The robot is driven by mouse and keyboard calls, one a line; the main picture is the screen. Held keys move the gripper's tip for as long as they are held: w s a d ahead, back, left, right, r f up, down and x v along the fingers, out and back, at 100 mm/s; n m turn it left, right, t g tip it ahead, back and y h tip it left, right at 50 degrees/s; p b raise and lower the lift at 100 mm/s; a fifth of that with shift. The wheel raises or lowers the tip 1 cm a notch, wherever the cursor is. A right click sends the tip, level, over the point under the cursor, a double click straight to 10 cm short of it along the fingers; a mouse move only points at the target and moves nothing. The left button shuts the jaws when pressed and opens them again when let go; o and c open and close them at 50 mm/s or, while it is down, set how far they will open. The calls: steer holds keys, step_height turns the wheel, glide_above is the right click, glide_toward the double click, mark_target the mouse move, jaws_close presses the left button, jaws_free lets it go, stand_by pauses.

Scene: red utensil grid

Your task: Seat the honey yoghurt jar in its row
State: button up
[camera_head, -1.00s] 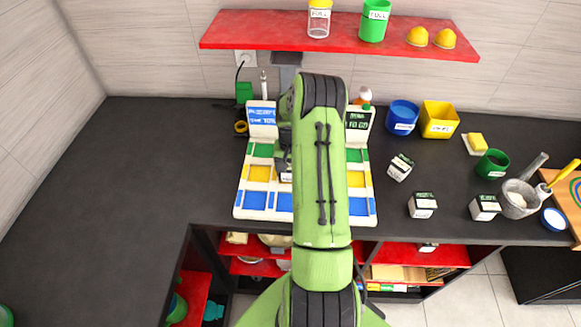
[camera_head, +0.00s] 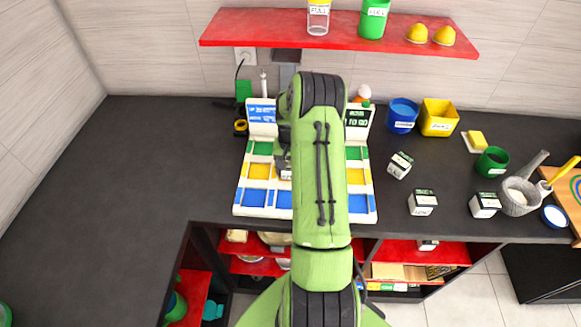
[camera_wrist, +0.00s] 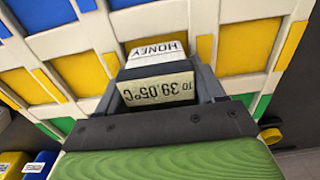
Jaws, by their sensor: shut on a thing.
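My gripper (camera_wrist: 160,82) is shut on the honey yoghurt jar (camera_wrist: 157,52), a box-like white jar marked HONEY with an upside-down temperature label. In the head view, my arm hides most of the gripper (camera_head: 284,158); a small piece of the jar (camera_head: 286,174) shows beside the arm. The white grid tray (camera_head: 240,194) has green cells at the back, yellow in the middle and blue in front. In the wrist view, the jar is at a yellow cell of the middle row. I cannot tell whether its base touches the cell floor.
Three similar white-and-black jars, one of them here (camera_head: 423,203), stand right of the tray. Two signs stand at its back, including a blue one (camera_head: 262,113). A blue cup (camera_head: 403,116) and yellow bin (camera_head: 439,119) stand back right. The left counter (camera_head: 130,190) is clear.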

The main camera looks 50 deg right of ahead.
steer(key=shift+s+a+f, duration=0.2)
steer(key=shift+s+f, duration=0.1)
steer(key=shift+f, duration=0.2)
steer(key=o, duration=1.3)
steer(key=shift+o, duration=0.4)
step_height(320, 180, up, 17)
steer(key=shift+w, duration=0.2)
steer(key=shift+d+f, duration=0.1)
steer(key=shift+f, duration=0.05)
